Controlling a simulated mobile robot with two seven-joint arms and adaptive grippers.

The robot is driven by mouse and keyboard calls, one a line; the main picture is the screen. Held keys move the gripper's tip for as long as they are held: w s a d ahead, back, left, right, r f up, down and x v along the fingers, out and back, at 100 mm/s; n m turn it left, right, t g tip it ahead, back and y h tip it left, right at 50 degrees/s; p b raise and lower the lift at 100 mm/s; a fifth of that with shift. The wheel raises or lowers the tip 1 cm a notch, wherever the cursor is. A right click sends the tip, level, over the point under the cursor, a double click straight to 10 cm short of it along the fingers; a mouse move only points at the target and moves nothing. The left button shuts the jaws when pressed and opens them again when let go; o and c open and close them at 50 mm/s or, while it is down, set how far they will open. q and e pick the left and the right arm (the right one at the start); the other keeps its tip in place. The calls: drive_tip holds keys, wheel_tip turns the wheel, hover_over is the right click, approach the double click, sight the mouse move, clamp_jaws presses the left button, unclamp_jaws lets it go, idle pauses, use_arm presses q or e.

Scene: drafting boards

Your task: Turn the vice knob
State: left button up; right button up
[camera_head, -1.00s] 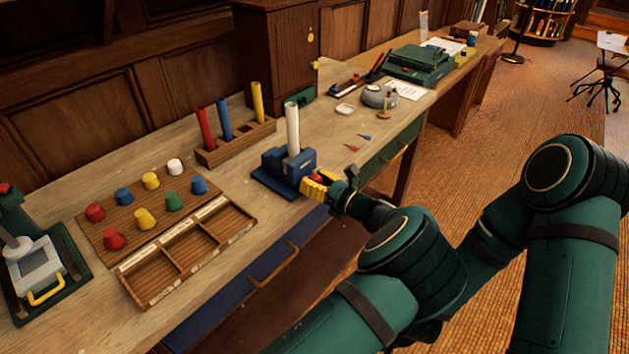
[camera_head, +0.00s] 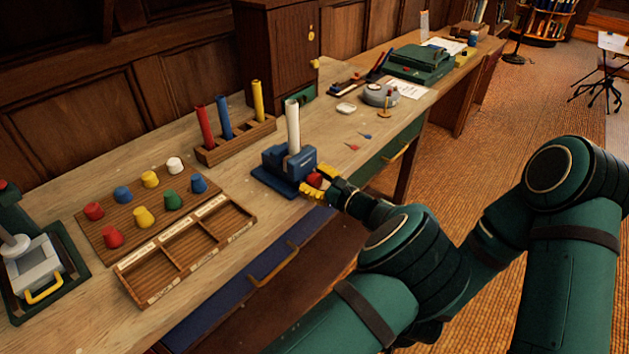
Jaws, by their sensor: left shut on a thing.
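The blue vice (camera_head: 289,163) stands at the front edge of the wooden bench, with a white tube (camera_head: 292,126) upright in it. Its red knob (camera_head: 314,180) faces the front right, towards my left gripper (camera_head: 320,183). The left gripper is shut on the knob, with one yellow-tipped finger on the lower left of it and the other on the upper right. Part of the red knob shows between the fingers. How far the knob is turned cannot be told. My right gripper is not in view.
A board of coloured pegs (camera_head: 134,219) and an empty compartment tray (camera_head: 168,262) lie left of the vice. A rack (camera_head: 210,155) with red, blue and yellow tubes stands behind it. Small darts (camera_head: 365,136) lie to its right. Drawer handles stick out below the bench edge.

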use_arm(q)
drive_tip(key=shift+n, duration=0.3)
drive_tip(key=o, duration=1.2)
wheel_tip(320, 180, up, 10)
